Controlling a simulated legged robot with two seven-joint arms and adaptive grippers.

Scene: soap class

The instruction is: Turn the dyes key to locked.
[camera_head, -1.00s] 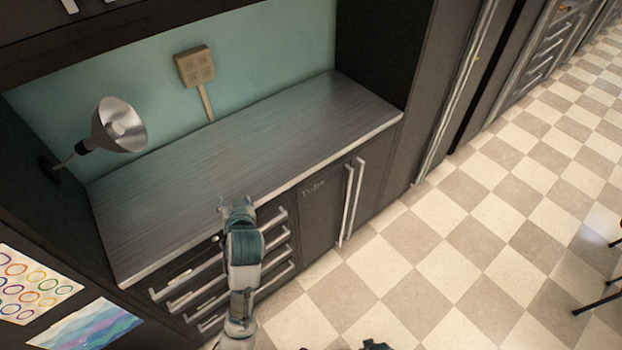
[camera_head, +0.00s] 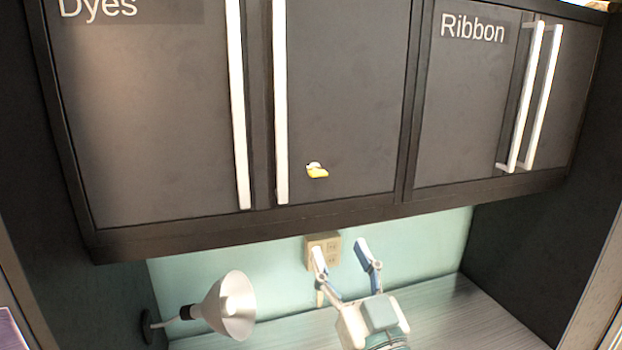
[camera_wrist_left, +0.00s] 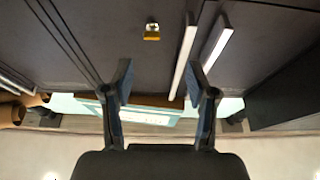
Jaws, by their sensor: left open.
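The dyes key (camera_head: 317,170) is a small yellow key low on the right door of the dyes cabinet (camera_head: 150,110). It also shows in the left wrist view (camera_wrist_left: 152,31), above the gap between my fingers. Which way the key is turned is too small to tell. My left gripper (camera_head: 346,250) is open and empty, below the cabinet and a little right of the key, apart from it. Its two fingers also show in the left wrist view (camera_wrist_left: 160,80). My right gripper is not in view.
A ribbon cabinet (camera_head: 460,110) adjoins on the right. Long pale door handles (camera_head: 281,110) stick out beside the key. An outlet box (camera_head: 322,250) is on the teal wall behind my gripper. The counter (camera_head: 450,315) below is bare.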

